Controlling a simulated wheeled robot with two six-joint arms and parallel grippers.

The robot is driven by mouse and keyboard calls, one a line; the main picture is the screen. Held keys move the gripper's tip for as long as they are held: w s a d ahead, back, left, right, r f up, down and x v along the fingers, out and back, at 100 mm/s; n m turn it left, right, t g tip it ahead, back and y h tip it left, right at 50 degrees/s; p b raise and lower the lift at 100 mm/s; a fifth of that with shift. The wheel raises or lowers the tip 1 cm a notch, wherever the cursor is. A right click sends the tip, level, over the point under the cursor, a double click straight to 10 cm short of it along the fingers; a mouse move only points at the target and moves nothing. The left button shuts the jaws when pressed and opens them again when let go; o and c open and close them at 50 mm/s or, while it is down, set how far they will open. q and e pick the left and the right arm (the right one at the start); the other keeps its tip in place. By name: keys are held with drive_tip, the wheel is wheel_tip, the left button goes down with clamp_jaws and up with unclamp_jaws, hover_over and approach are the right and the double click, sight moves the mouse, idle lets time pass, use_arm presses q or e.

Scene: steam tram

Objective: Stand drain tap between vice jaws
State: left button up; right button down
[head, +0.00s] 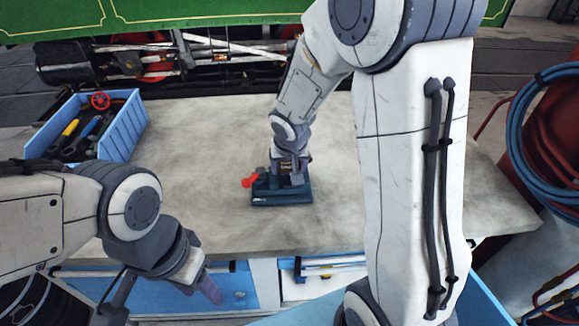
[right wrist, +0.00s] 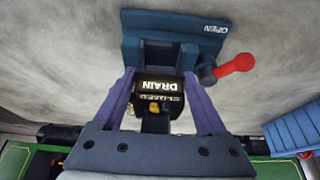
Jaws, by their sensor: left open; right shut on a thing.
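The drain tap (right wrist: 158,88) is a black piece marked "DRAIN" with a brass-coloured part, seen in the right wrist view. My right gripper (right wrist: 160,95) is shut on it, one finger on each side. The blue vice (head: 270,198) stands on the bench in the head view, with a red-ended handle (head: 250,180). In the right wrist view the vice (right wrist: 145,25) lies just beyond the tap and shows the word "OPEN". I cannot tell whether the tap's lower end is between the jaws. My left gripper (head: 211,291) is open and empty, low in front of the bench.
A blue crate (head: 124,132) of tools, with a red wheel, stands at the bench's left. The grey bench top (head: 195,150) is clear around the vice. Blue drawers (head: 235,287) are below the front edge. Coiled blue hose (head: 520,140) hangs at the right.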

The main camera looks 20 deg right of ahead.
drive_tip(key=shift+f+b, duration=1.3)
drive_tip(key=shift+b, duration=0.5)
idle(1.9)
